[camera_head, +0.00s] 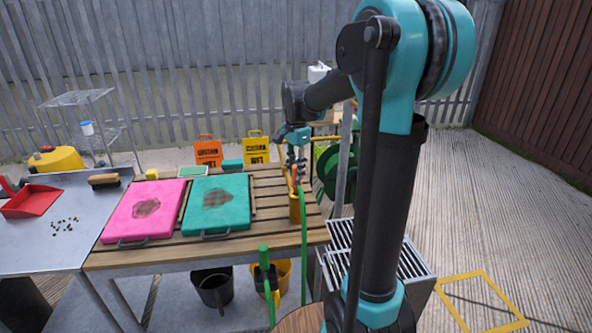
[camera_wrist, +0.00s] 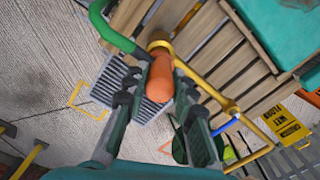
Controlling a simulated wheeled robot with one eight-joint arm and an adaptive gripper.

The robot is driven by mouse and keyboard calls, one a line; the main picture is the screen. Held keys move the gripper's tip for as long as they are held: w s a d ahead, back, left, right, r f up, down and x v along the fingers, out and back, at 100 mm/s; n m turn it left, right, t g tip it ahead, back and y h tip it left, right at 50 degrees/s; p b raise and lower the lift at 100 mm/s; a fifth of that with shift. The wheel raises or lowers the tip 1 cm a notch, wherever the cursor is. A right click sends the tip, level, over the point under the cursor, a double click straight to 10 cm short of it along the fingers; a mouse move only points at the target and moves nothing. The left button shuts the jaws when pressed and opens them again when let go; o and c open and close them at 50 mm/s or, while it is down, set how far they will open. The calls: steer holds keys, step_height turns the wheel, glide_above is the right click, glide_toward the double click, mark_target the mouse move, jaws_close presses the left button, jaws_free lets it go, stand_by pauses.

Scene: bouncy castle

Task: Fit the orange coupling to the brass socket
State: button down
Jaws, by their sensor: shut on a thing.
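My gripper (camera_wrist: 157,76) is shut on the orange coupling (camera_wrist: 160,80), which sits between its two dark fingers in the wrist view. The brass socket (camera_wrist: 159,44) shows as a ring just beyond the coupling and overlaps it in the picture. I cannot tell whether they touch. A green hose (camera_wrist: 112,35) curves in from the left and ends near the ring and the fingers. In the head view, my gripper (camera_head: 297,163) is above the right part of the slatted bench, over an upright brass-yellow cylinder (camera_head: 295,208). The coupling is hard to make out there.
The slatted bench (camera_head: 265,240) carries a pink panel (camera_head: 145,212) and a teal panel (camera_head: 217,203). A brass pipe (camera_wrist: 210,88) runs close to my gripper. Grey gratings (camera_head: 385,255) lie right of the bench.

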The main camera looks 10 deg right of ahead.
steer(key=shift+f, duration=1.75)
stand_by(1.8)
steer(key=c, duration=1.2)
jaws_free()
steer(key=shift+o, duration=0.2)
step_height(320, 180, up, 12)
steer(key=shift+f, duration=0.15)
steer(key=s+d+f+n+t, duration=0.2)
steer(key=s+f+n, duration=0.4)
steer(key=s+f, duration=0.5)
steer(key=s+d+f+n+t, duration=0.2)
steer(key=s+f+n, duration=0.4)
steer(key=s+f, duration=0.5)
steer(key=shift+f+n, duration=0.3)
